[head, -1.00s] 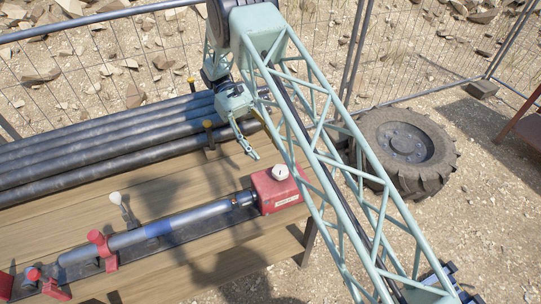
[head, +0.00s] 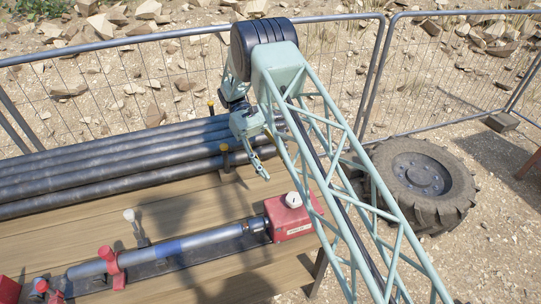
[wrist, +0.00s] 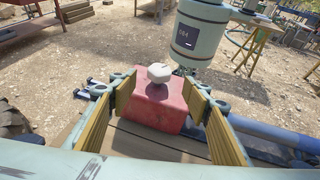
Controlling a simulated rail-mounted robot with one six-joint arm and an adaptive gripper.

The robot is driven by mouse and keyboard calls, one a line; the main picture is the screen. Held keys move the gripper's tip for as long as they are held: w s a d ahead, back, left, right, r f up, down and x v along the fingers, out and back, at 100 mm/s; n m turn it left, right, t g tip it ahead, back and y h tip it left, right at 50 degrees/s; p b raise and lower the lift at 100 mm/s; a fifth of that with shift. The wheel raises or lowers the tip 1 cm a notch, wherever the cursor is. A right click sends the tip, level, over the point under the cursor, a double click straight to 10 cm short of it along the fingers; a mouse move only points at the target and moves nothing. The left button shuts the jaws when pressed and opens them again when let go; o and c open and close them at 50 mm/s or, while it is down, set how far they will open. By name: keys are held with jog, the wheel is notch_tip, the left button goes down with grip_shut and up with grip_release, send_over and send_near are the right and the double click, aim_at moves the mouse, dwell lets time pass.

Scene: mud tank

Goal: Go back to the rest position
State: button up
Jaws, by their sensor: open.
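My gripper (head: 262,172) hangs above the wooden bench (head: 90,225), between the dark pipes and the red box. Its fingers are apart and hold nothing. In the wrist view my gripper (wrist: 170,115) shows two yellow-padded fingers spread wide. The red box (head: 292,222) with a white knob (head: 293,199) stands at the right end of the bench. In the wrist view the red box (wrist: 158,107) and its white knob (wrist: 160,72) appear between the fingers, beyond them and apart from them.
Several dark pipes (head: 120,160) lie along the bench's back. A grey-blue tube (head: 170,250) sits in red clamps at the front. A mesh fence (head: 110,90) stands behind. A large tyre (head: 422,180) lies on the ground at right.

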jog(key=s+d+r+m+t+y+b, duration=0.15)
jog(key=s+d+r, duration=0.3)
jog(key=r, duration=0.45)
jog(key=s+d+r+m+t+y+b, duration=0.1)
jog(key=s+d+r+t+y, duration=0.15)
jog(key=d+r, duration=0.45)
jog(key=s+d+r+m+t+y+b, duration=0.1)
jog(key=s+d+r+t+y, duration=0.2)
jog(key=r, duration=0.8)
jog(key=s+d+r+m+t+b, duration=0.1)
jog(key=s+d+r, duration=0.15)
jog(key=s, duration=0.45)
jog(key=s+d+r+m+t+b, duration=0.1)
jog(key=s+d+r+t, duration=0.15)
jog(key=s, duration=0.45)
jog(key=s+d+f+m+t+b, duration=0.1)
jog(key=s+d+f+t, duration=0.1)
jog(key=s, duration=0.6)
jog(key=s+d+f+t+y, duration=0.1)
jog(key=s+t, duration=0.1)
jog(key=s, duration=0.5)
jog(key=shift+s+d+f+m+b, duration=0.35)
jog(key=shift+s+b, duration=0.05)
jog(key=shift+t, duration=0.25)
jog(key=shift+c, duration=0.5)
dwell(1.2)
